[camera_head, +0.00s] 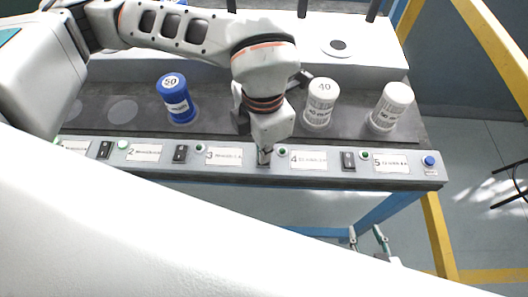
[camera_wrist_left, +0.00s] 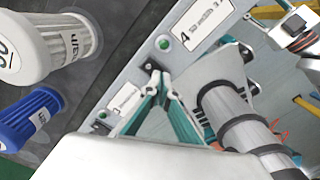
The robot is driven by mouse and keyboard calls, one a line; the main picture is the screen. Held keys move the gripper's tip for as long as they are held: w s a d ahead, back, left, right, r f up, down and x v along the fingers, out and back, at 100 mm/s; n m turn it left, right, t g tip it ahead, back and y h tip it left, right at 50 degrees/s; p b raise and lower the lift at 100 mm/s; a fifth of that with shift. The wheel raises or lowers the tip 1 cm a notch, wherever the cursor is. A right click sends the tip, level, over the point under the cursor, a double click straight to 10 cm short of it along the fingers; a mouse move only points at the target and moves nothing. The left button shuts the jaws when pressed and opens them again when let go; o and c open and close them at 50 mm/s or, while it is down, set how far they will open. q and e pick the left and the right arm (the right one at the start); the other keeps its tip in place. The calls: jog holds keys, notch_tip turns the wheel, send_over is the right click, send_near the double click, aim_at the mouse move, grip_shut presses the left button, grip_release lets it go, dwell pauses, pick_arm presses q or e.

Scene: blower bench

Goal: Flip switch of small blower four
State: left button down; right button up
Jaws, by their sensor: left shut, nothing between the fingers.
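The number 4 label (camera_head: 308,160) is on the grey front panel, with a green light (camera_head: 282,152) at its left. It also shows in the left wrist view (camera_wrist_left: 205,24). A dark switch (camera_wrist_left: 149,66) sits left of that light, at the tips of my left gripper. My left gripper (camera_head: 264,155) is shut and empty, reaching down to the panel between labels 3 and 4. Its fingertips (camera_wrist_left: 160,76) hide part of the switch; I cannot tell whether they touch it or which way it is set. My right gripper (camera_head: 368,236) is open and empty, below the bench front.
The white 40 canister (camera_head: 319,104), another white canister (camera_head: 390,108) and the blue 50 canister (camera_head: 176,100) stand behind the panel. Other switches (camera_head: 180,153) (camera_head: 348,161) and a blue button (camera_head: 429,161) line it.

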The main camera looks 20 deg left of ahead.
pick_arm(q)
jog(key=shift+f, duration=0.5)
pick_arm(e)
jog(key=shift+s+f, duration=0.25)
jog(key=shift+f, duration=0.25)
pick_arm(q)
jog(key=shift+r+p, duration=1.5)
jog(key=shift+r, duration=2.05)
pick_arm(e)
jog(key=shift+w+r, duration=0.3)
jog(key=shift+r, duration=0.55)
jog(key=shift+w+r, duration=0.25)
jog(key=shift+r, duration=0.65)
jog(key=shift+w+r, duration=0.3)
jog(key=shift+r, duration=0.55)
